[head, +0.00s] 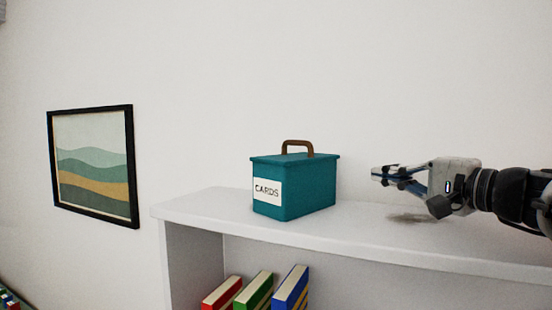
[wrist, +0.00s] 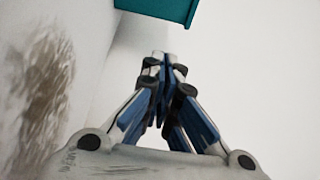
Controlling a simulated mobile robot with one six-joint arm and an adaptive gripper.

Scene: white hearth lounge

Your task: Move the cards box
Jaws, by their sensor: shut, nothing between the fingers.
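The cards box (head: 312,190) is a teal box with a lid, a brown handle on top and a white label reading CARDS. It stands upright on the white shelf top (head: 420,235). My gripper (head: 376,174) is to the right of the box, above the shelf top, pointing left toward it. Its fingers are shut and empty, with a gap between the fingertips and the box. In the wrist view the shut fingertips (wrist: 162,56) show just below a corner of the teal box (wrist: 165,8) at the top edge. Most of the box is out of that view.
Red, green and blue books (head: 257,291) stand in the compartment under the shelf top. A framed landscape picture (head: 95,165) hangs on the wall at left. The white wall (head: 400,70) is close behind.

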